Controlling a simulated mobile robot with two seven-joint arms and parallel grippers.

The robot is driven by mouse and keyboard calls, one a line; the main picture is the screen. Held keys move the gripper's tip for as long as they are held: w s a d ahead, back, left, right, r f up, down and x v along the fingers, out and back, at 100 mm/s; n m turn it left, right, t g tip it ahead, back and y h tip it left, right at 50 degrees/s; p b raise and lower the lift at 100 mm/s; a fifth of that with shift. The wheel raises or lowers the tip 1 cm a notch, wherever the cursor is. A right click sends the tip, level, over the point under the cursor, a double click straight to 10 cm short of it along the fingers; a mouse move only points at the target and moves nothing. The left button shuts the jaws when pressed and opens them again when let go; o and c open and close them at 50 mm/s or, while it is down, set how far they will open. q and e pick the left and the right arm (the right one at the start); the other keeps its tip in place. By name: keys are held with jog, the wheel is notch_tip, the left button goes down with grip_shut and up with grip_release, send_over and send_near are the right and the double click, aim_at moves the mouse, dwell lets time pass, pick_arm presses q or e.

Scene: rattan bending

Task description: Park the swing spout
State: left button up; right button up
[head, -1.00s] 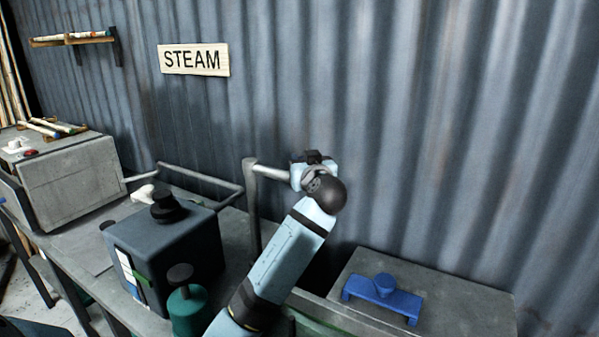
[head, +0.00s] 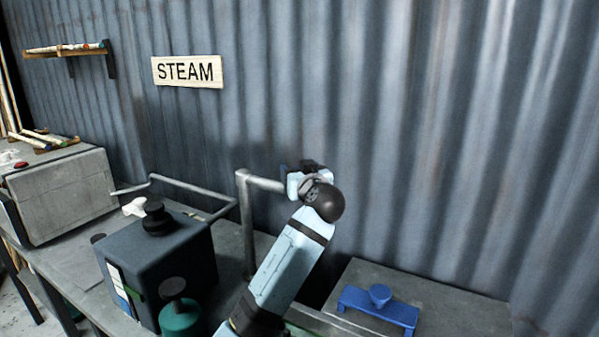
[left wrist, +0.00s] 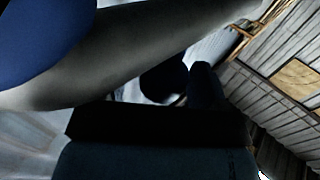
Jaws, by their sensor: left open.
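The swing spout is a grey pipe (head: 262,183) with a vertical post and a short arm reaching right, in front of the corrugated wall. My left gripper (head: 303,172) is at the arm's free end, seen from behind, so its fingertips are mostly hidden. It is open. A small dark blue part shows just left of it. In the left wrist view a grey tube (left wrist: 130,55), apparently the spout, crosses close to the camera, with a rounded blue part (left wrist: 45,35) at upper left. I cannot tell whether the fingers touch the spout. My right gripper is not in view.
A dark boiler box (head: 165,262) with a black cap and a green canister (head: 181,316) stand left of my arm. A grey steam chest (head: 62,195) is further left. A blue bracket (head: 379,308) lies on a grey block (head: 455,310) at lower right.

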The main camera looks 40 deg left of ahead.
pick_arm(q)
jog(key=b+v, duration=0.2)
jog(key=v, duration=1.1)
jog(key=shift+s+d, duration=0.2)
jog(key=shift+d, duration=0.1)
